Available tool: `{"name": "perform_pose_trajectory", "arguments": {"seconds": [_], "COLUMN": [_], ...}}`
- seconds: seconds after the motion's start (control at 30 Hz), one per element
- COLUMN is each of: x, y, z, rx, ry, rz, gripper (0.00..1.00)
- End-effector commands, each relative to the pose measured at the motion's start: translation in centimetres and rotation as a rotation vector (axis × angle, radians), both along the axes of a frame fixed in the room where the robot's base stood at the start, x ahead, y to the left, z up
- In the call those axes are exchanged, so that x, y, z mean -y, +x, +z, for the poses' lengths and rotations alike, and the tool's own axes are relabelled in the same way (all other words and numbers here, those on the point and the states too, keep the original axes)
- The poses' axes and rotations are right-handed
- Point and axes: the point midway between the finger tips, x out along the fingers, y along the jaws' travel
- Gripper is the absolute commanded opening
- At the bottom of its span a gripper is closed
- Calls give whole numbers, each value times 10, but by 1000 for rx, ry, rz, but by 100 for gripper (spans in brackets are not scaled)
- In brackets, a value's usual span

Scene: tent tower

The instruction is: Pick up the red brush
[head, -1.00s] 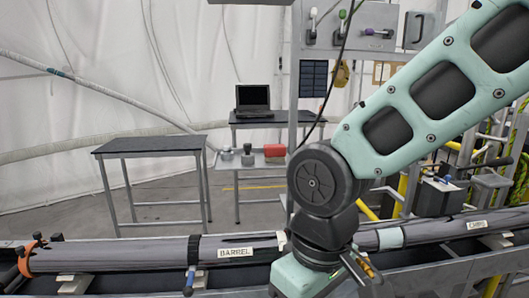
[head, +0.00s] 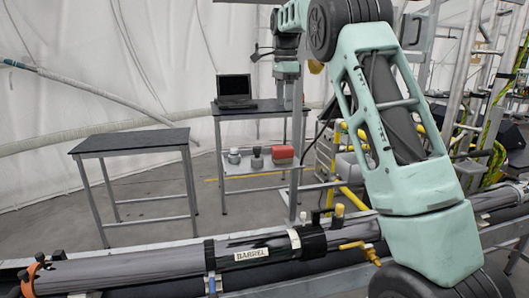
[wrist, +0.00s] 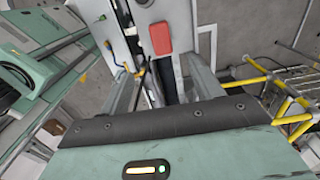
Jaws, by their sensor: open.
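No clear brush shape shows.
Two grey containers (head: 256,157) stand beside the red item on the shelf. A laptop (head: 236,91) sits on the table above. An empty dark table (head: 130,141) stands left. A long pipe marked BARREL (head: 150,264) crosses the front. Yellow rails (wrist: 285,95) show right in the wrist view.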

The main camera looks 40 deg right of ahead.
Motion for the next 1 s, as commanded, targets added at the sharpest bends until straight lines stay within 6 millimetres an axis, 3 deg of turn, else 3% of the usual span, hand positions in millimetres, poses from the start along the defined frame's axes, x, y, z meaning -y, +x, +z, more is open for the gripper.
{"name": "perform_pose_trajectory", "arguments": {"seconds": [0.5,1.0], "x": [-1,1], "y": [-1,1], "z": [-96,-145], "rx": [-4,-3], "ry": [2,3], "rz": [0,1], "gripper": [64,64]}}
